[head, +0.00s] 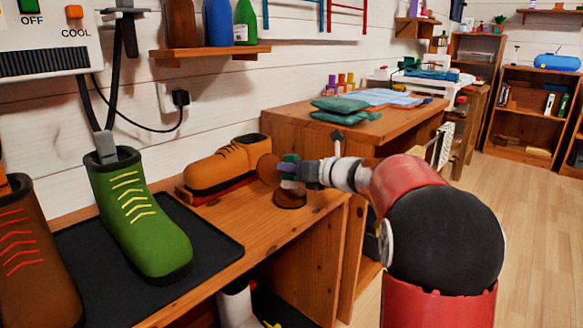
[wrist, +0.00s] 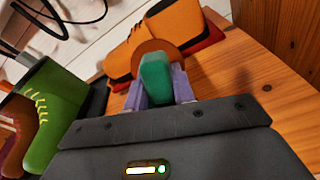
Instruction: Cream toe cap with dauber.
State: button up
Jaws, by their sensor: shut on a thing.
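The orange lace-up shoe (head: 220,167) lies on a red-brown base along the wall side of the bench, its low rounded toe cap (head: 200,177) to the left. It also shows at the top of the wrist view (wrist: 180,25). My gripper (head: 289,172) is shut on the dauber's green handle (wrist: 156,78). The dauber's round brown head (head: 267,168) is beside the shoe's right end in the head view and overlaps the shoe in the wrist view; I cannot tell whether they touch. A small round brown container (head: 290,198) stands on the bench just below my gripper.
A green boot (head: 140,215) and a brown boot (head: 35,260) hang over a black mat (head: 222,245) at left. A bottle shelf (head: 210,52) is above. A wooden cabinet (head: 290,122) with folded cloths (head: 340,110) stands behind my gripper.

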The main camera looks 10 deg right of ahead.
jog(key=shift+f, duration=0.55)
dwell(1.1)
notch_tip(320, 180, up, 7)
jog(key=p, duration=0.6)
jog(key=shift+r, duration=0.2)
jog(key=shift+s+d+f, duration=0.1)
dwell(0.5)
